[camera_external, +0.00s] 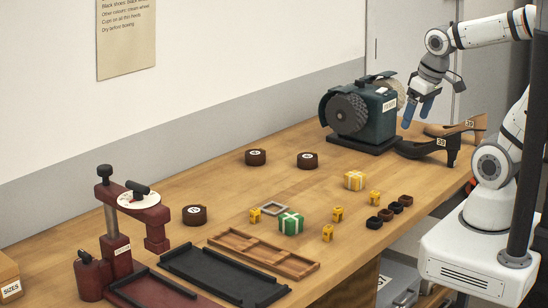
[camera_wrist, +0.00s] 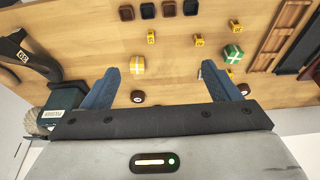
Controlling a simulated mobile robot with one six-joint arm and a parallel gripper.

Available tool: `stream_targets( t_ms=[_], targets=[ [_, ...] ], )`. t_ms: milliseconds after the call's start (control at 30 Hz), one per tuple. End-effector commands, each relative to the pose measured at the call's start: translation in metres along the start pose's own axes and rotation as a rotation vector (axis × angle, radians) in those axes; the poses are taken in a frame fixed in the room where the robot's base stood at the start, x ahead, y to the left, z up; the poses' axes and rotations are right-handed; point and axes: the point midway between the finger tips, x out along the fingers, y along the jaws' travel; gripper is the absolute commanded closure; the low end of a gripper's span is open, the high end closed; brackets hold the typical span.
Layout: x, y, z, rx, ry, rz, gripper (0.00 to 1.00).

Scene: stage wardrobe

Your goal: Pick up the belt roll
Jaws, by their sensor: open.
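Three dark brown rolls with pale round centres, which look like belt rolls, rest on the wooden bench: one near the wall (camera_external: 255,157), one to its right (camera_external: 307,161), and one at the left (camera_external: 195,215) beside the maroon press. A dark roll (camera_wrist: 138,97) also shows in the wrist view, just right of the left finger. My gripper (camera_external: 416,110) is raised above the bench's right end, near the grinder, apart from the rolls. In the wrist view its blue fingers (camera_wrist: 160,68) are spread wide with nothing between them. Which roll is meant cannot be told.
Yellow (camera_external: 355,181) and green (camera_external: 291,223) gift boxes, small yellow blocks, dark pieces and trays (camera_external: 220,277) occupy the front. Bench around the two back rolls is clear.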

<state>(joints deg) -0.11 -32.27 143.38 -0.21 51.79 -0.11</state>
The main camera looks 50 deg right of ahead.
Motion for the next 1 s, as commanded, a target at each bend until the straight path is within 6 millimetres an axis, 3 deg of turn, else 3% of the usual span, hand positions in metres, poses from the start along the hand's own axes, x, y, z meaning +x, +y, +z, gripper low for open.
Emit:
stream_targets(
  t_ms=[200, 333, 467, 667, 867, 1000],
  targets=[
    [0.001, 0.000, -0.003, 0.002, 0.000, 0.001, 0.17],
    [0.007, 0.004, -0.027, 0.015, 0.002, 0.004, 0.17],
    [0.023, 0.012, -0.074, 0.039, 0.010, 0.012, 0.17],
    [0.066, 0.031, -0.155, 0.081, 0.029, 0.026, 0.17],
    [0.128, 0.057, -0.227, 0.121, 0.049, 0.039, 0.17],
    [0.182, 0.079, -0.269, 0.149, 0.064, 0.049, 0.17]
  ],
)
